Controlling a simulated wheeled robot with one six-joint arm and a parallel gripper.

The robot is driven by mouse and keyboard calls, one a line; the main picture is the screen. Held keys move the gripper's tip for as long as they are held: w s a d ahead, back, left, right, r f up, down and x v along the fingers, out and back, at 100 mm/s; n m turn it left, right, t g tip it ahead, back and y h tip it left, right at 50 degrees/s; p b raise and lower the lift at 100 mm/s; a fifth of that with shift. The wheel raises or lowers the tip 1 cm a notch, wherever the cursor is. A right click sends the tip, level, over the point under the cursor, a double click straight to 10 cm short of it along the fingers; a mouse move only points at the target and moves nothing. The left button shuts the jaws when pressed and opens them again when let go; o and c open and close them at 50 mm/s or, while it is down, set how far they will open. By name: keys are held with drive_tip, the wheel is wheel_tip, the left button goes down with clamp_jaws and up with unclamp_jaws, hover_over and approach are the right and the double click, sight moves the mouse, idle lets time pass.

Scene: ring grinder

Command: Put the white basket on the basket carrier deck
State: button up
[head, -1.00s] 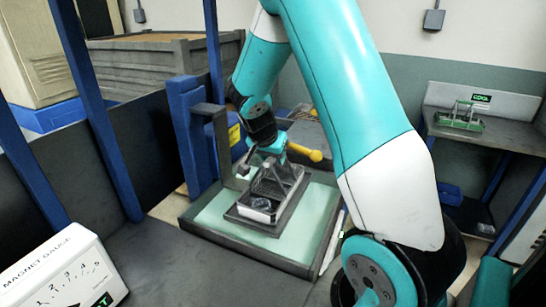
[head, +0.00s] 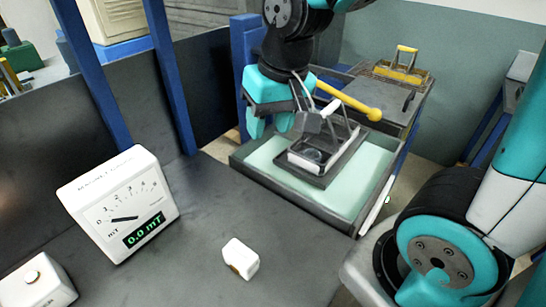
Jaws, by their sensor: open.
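The white basket (head: 304,162) has a pale front rim and sits in a dark frame on the pale green bed of a grey tray at the middle right. A short white bar, perhaps its handle, rises above it. My gripper (head: 270,127) points down at the basket's left side, open, with its teal fingers apart. It appears empty, and I cannot tell whether it touches the basket. The carrier deck may be the grey top of the cart (head: 372,97) behind the tray; a yellow-handled basket (head: 400,70) stands at its far end.
A yellow ball-ended lever (head: 374,114) sticks out beside my gripper, between tray and cart. A magnet gauge (head: 120,205) reading 0.0 mT and a small white block (head: 241,258) stand on the dark bench (head: 200,275). Blue posts rise at left.

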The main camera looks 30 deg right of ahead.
drive_tip(key=s+a+r+n+g+y, duration=0.1)
drive_tip(key=s+a+n+g+y, duration=0.1)
drive_tip(key=s+a+n, duration=0.6)
drive_tip(key=s, duration=0.3)
drive_tip(key=shift+s+r+y, duration=0.2)
drive_tip(key=shift+y, duration=0.2)
